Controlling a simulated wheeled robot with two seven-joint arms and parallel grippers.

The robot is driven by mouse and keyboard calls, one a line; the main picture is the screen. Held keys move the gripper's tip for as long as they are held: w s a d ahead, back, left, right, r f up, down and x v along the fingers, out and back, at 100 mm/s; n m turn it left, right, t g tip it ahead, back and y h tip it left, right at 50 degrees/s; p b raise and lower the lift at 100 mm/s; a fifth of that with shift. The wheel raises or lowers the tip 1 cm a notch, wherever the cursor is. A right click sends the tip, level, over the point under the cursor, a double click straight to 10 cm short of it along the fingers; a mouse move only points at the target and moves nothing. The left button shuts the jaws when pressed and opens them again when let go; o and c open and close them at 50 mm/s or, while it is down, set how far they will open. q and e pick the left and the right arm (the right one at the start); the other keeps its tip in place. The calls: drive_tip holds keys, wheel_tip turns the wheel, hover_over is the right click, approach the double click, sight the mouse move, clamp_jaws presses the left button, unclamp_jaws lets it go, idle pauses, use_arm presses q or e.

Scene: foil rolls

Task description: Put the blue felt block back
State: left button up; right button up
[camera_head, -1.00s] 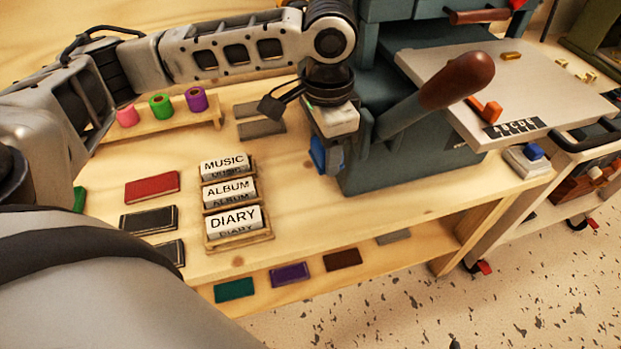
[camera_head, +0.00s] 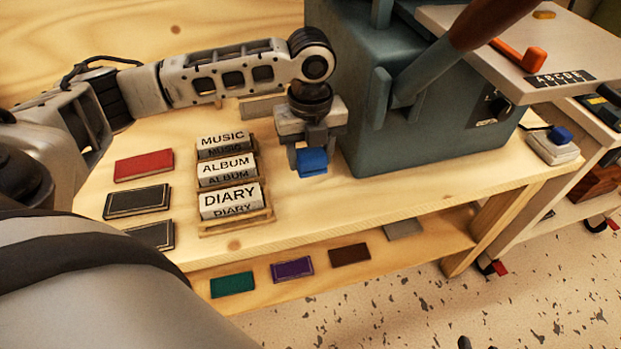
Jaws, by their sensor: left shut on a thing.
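The blue felt block (camera_head: 312,163) is held in my left gripper (camera_head: 309,150), which is shut on it and points down. The block hangs just in front of the grey-green press, to the right of the card stands. The picture does not clearly show whether it touches the wooden bench. My right gripper is not in view.
Stands labelled MUSIC (camera_head: 224,144), ALBUM (camera_head: 227,170) and DIARY (camera_head: 231,202) are left of the block. The large press (camera_head: 430,135) stands close on the right. A white pad with a blue piece (camera_head: 561,135) lies farther right. Bench (camera_head: 335,210) in front is clear.

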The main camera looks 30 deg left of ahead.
sight(311, 151)
use_arm(q)
wheel_tip(311, 151, down, 6)
drive_tip(key=shift+r+b, duration=0.15)
drive_tip(key=shift+b, duration=0.2)
drive_tip(key=shift+f, duration=0.25)
drive_tip(key=o, duration=0.9)
drive_tip(key=shift+o, duration=0.2)
wheel_tip(311, 151, up, 11)
drive_tip(key=shift+r+p, duration=0.15)
drive_tip(key=shift+p, duration=0.65)
drive_tip(key=shift+r, duration=0.5)
